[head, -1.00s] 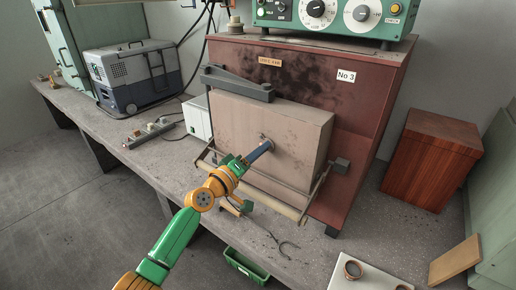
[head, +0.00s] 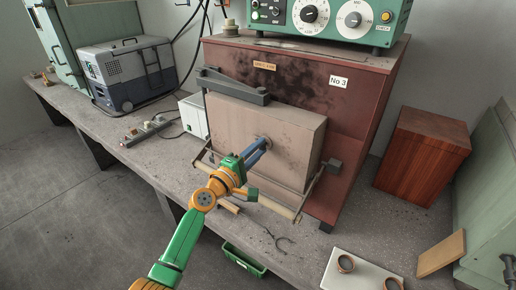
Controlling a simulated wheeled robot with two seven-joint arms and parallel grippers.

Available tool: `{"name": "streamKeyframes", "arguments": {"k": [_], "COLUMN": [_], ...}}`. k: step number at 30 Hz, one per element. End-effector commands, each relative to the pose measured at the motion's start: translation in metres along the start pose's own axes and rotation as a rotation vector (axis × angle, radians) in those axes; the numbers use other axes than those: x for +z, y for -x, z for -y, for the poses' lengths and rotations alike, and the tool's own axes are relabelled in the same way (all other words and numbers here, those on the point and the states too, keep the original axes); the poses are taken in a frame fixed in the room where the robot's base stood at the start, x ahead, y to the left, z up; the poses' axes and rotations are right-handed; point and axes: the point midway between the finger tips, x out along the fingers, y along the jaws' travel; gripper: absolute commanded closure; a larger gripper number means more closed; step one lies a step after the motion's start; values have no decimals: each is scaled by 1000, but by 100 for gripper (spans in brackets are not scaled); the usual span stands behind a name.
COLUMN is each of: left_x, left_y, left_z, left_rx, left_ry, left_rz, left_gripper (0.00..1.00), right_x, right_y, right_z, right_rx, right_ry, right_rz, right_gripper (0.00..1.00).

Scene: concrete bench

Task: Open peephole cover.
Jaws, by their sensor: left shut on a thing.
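The red-brown furnace (head: 345,120) stands on the bench with a pale, stained door block (head: 235,117) on its front. The small round peephole cover (head: 262,139) is near the middle of the door face, mostly hidden by my fingertips. My left gripper (head: 265,143) reaches up to it from the lower left, its blue fingers shut on the cover. How far the cover is turned cannot be made out. My right gripper is not in view.
A handle bar (head: 268,203) runs across the door's lower front. Tongs (head: 277,239) lie on the bench below it. A white board with copper-coloured rings (head: 345,263), a wooden box (head: 422,157) and a green tray (head: 243,259) are nearby.

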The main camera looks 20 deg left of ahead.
Motion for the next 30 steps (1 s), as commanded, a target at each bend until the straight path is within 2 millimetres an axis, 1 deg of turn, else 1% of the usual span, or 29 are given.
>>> {"name": "streamKeyframes", "arguments": {"k": [15,16,19,27,30], "left_x": [0,0,0,0,0], "left_y": [0,0,0,0,6], "left_z": [0,0,0,0,-1], "left_rx": [0,0,0,0,0], "left_ry": [18,18,18,17,17], "left_rz": [0,0,0,0,-1], "left_gripper": [100,71,44,43,43], "right_x": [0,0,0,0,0], "right_y": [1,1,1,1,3], "right_z": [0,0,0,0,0], "right_rx": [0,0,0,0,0], "right_ry": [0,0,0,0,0], "right_rz": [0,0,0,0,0], "right_gripper": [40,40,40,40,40]}}
